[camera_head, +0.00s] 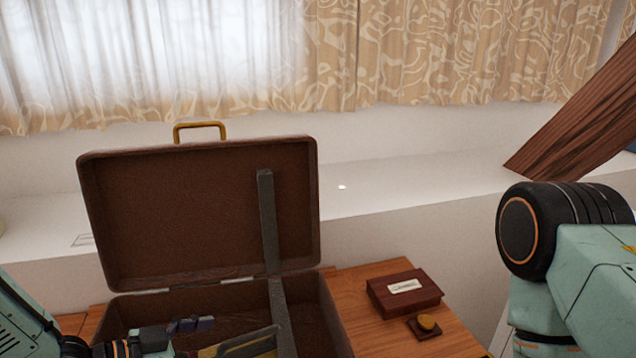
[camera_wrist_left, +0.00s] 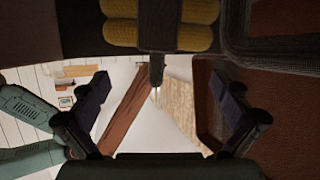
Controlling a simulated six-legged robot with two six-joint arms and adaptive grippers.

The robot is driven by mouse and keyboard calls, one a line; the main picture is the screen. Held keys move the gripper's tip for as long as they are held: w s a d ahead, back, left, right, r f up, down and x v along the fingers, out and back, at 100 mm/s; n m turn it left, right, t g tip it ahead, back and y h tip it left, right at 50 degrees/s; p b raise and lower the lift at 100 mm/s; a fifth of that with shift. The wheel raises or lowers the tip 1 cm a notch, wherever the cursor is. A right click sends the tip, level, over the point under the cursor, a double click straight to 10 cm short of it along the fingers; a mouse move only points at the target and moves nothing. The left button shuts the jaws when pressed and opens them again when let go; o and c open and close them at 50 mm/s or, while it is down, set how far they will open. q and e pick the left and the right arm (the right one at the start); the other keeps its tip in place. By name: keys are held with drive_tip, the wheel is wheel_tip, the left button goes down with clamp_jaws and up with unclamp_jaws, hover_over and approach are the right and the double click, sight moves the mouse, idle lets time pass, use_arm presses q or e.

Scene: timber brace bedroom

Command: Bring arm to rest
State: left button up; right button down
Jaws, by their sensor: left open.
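My left gripper (camera_head: 190,326) shows at the bottom of the head view, over the inside of an open brown suitcase (camera_head: 115,220). In the left wrist view its two dark fingers (camera_wrist_left: 160,112) stand wide apart with nothing held between them. A yellow bundle (camera_wrist_left: 125,40) with a dark band lies beyond the fingers at the top of that view; some yellow (camera_head: 210,352) also shows low in the suitcase. My right arm's forearm is at the right edge of the head view, and its gripper is out of frame.
A dark strap (camera_head: 265,215) runs down the raised suitcase lid. A small red-brown box (camera_head: 385,303) and a dark piece with a yellow knob (camera_head: 426,323) lie on the wooden table (camera_head: 455,340), right of the suitcase. A slanted timber brace (camera_head: 580,125) rises behind, before patterned curtains.

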sight(240, 355)
use_arm(q)
drive_tip(key=shift+x, duration=0.8)
drive_tip(key=shift+w+d+f+b, duration=0.45)
drive_tip(key=shift+d+f+b, duration=0.3)
drive_tip(key=shift+f+b, duration=0.15)
wheel_tip(240, 355, up, 11)
drive_tip(key=p, duration=0.3)
drive_tip(key=shift+f+p, duration=0.25)
drive_tip(key=shift+p, duration=0.15)
drive_tip(key=shift+r, duration=0.4)
drive_tip(key=shift+f, duration=0.15)
